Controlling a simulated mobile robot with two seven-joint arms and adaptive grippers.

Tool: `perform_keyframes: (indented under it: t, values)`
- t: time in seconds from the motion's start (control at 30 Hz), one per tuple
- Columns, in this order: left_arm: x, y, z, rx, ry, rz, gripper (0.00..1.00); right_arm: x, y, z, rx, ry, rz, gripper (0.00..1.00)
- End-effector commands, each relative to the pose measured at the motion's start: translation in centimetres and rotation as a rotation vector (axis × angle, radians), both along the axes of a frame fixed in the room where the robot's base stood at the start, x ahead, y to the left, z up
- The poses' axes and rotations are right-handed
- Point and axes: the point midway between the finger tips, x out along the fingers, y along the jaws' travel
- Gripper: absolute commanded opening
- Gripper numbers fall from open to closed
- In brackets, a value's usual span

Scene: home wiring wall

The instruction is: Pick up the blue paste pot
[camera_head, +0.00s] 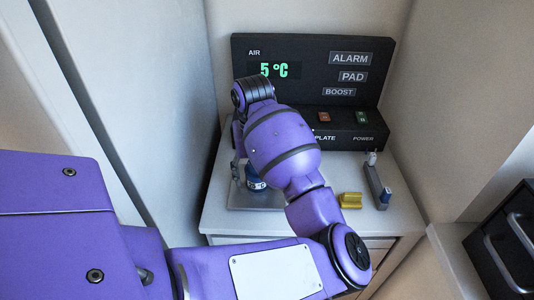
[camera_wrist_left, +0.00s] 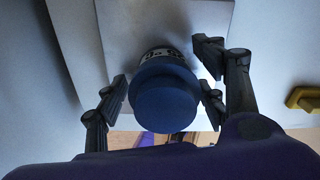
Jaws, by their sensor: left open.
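The blue paste pot (camera_head: 255,179) stands on a grey plate (camera_head: 262,200) on the white cabinet top, partly hidden by my purple left arm. In the left wrist view the pot (camera_wrist_left: 164,102) shows its round dark blue lid and a band with lettering. In the head view the left gripper (camera_head: 241,172) shows only in part, beside the pot. My right gripper is not in view.
A black panel (camera_head: 349,94) with a green "5 °C" readout stands behind. A yellow block (camera_head: 350,200) and a grey holder (camera_head: 376,183) with small upright items are to the right. A wall rises close on the left, and a dark drawer unit (camera_head: 505,245) is at lower right.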

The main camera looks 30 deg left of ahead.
Motion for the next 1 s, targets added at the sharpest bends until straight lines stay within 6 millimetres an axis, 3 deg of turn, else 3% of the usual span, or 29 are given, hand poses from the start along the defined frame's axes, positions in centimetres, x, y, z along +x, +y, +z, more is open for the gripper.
perform_keyframes:
  t: [0.23, 0.7, 1.0]
  values:
    - [-0.07, 0.01, -0.29, 0.0, 0.001, 0.001, 0.63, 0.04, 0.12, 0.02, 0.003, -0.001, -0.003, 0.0]
    - [-0.04, 0.0, -0.24, 0.0, 0.001, 0.0, 0.01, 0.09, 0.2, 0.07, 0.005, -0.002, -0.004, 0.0]
    - [0.06, 0.02, 0.38, 0.001, -0.002, 0.0, 0.01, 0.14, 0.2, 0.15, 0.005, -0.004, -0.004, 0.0]
